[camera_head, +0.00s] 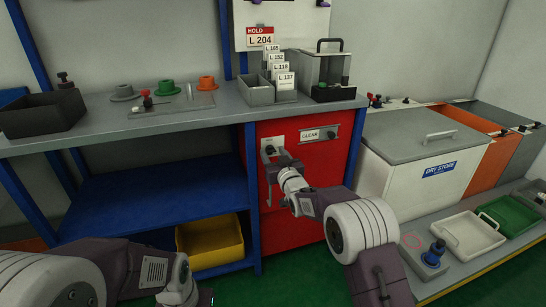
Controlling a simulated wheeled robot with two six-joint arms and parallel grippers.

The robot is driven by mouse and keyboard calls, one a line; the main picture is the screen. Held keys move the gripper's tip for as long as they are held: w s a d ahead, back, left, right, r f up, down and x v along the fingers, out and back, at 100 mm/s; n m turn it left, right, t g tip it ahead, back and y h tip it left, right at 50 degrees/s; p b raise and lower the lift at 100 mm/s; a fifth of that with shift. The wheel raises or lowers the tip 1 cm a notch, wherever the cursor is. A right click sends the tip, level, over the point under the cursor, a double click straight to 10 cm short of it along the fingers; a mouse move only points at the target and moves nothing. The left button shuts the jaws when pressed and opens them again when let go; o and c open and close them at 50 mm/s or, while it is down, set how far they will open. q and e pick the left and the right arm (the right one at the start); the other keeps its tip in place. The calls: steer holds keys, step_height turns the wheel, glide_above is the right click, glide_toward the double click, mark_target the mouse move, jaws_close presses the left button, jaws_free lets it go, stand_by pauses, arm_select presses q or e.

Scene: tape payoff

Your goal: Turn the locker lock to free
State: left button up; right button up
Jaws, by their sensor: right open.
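The red locker (294,217) stands under the right end of the grey counter. Near its upper left corner is a pale lock plate (272,142), partly hidden by my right gripper (268,152). The gripper is open, right in front of the plate; I cannot tell whether it touches the lock. Which way the lock is turned is hidden. A dark handle shows below at the locker's left side, partly behind my wrist. My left gripper (205,298) is low at the bottom edge, largely cut off, away from the locker; its fingers are not clear.
A "CLEAR" sign (310,135) is on the locker. The counter (220,118) holds a dark bin (42,115), coloured knobs and tagged cards. A yellow bin (211,243) sits below the blue shelf. A white "DRY STORE" chest (418,180) stands at right.

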steer(key=shift+w+a, duration=0.15)
steer(key=shift+w, duration=0.2)
jaws_close()
